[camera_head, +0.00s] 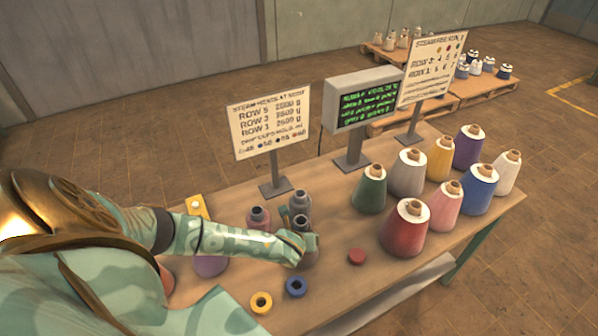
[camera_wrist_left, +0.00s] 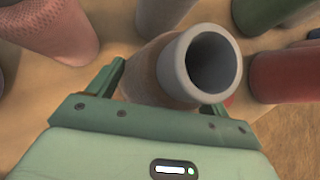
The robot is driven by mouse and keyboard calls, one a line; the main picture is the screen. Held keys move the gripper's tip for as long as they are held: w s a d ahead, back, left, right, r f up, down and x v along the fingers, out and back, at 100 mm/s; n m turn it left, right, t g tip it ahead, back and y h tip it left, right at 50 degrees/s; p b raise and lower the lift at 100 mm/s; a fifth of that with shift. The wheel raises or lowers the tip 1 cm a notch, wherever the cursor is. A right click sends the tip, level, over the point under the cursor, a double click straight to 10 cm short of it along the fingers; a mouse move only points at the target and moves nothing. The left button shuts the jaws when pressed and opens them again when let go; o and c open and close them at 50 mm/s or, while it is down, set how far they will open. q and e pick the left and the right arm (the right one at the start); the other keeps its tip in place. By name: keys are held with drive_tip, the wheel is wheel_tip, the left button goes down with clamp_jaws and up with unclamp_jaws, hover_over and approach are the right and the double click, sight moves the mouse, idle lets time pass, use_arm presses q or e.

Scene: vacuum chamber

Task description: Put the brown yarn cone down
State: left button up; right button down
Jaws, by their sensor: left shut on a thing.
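The brown yarn cone (camera_head: 311,258) is upright at the middle of the table, with a grey tube at its top. In the left wrist view the brown yarn cone (camera_wrist_left: 150,72) stands between the fingers, its hollow grey tube facing the camera. My left gripper (camera_head: 298,246) is shut on it; the gripper also shows in the left wrist view (camera_wrist_left: 165,88). The gripper hides part of the cone's body, and I cannot tell whether its base touches the table. My right gripper is not in view.
The wooden table (camera_head: 340,215) holds two cones just behind, a mauve one (camera_head: 258,219) and a grey one (camera_head: 299,203). Several coloured cones, including a red one (camera_head: 404,232), stand right.

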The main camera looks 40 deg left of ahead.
use_arm(q)
drive_tip(key=o, duration=1.4)
drive_tip(key=shift+s+f, duration=0.1)
drive_tip(key=shift+f, duration=0.05)
drive_tip(key=shift+c, duration=0.2)
drive_tip(key=p+v, duration=0.4)
drive_tip(key=v, duration=0.8)
